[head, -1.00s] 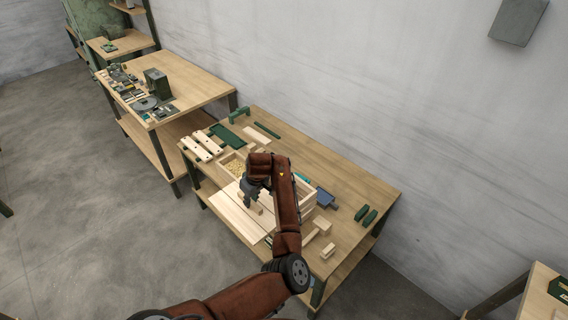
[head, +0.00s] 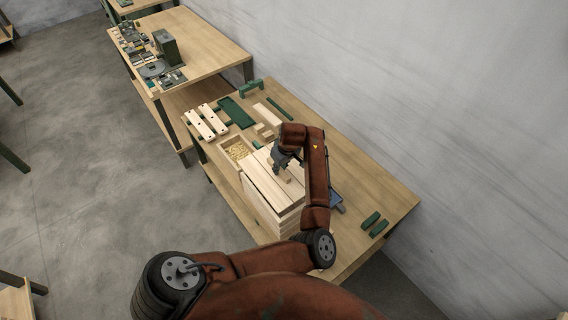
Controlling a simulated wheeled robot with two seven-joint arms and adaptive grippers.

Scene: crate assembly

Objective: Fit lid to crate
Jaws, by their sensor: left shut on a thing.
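The lid (head: 262,182) is a pale wooden panel of boards with a small wooden handle block. It lies over the top of the slatted wooden crate (head: 262,213), roughly lined up with its walls. I cannot tell whether it rests fully on the rim. My left gripper (head: 282,170) points down and is shut on the lid at its handle. My left arm hides the right side of the lid and crate. My right gripper is not in view.
A box of small yellowish parts (head: 237,150) stands behind the crate. Drilled wooden strips (head: 207,122), a green tray (head: 237,112) and green blocks (head: 370,220) lie on the workbench (head: 365,185). A blue item (head: 338,203) is partly behind my arm. The bench's right side is mostly clear.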

